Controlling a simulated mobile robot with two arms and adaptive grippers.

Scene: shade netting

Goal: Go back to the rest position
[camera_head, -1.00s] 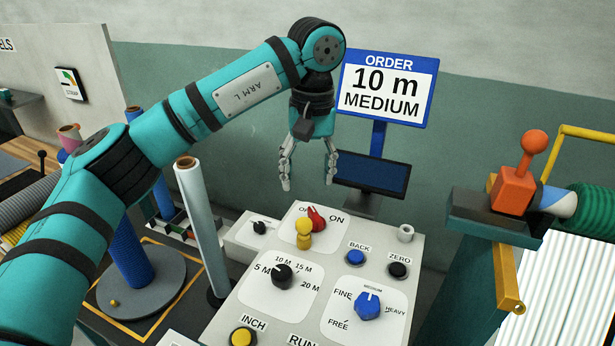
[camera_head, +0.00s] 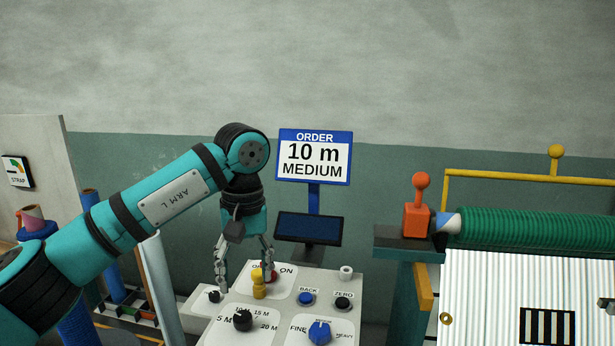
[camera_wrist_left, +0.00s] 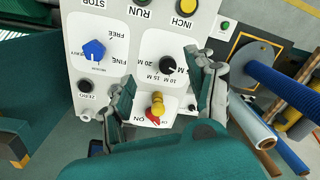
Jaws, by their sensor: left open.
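My left gripper (camera_head: 243,272) is open and empty above the back of the white control panel (camera_head: 279,312). Its fingers point down on either side of the red switch (camera_head: 271,276) with its yellow knob (camera_head: 258,283), as seen from the head. In the left wrist view the fingers (camera_wrist_left: 160,92) are spread apart, with the yellow knob (camera_wrist_left: 157,104) and the red switch (camera_wrist_left: 152,117) between them in the picture. Whether they touch it cannot be told. The black length dial (camera_head: 243,319) and blue mesh dial (camera_head: 320,332) are in front. My right gripper does not show.
An order sign (camera_head: 314,158) reading 10 m MEDIUM and a dark screen (camera_head: 309,229) stand behind the panel. An orange lever (camera_head: 418,205) and a green netting roll (camera_head: 530,228) are at the right. Upright rolls (camera_head: 158,285) stand at the left. The space above is clear.

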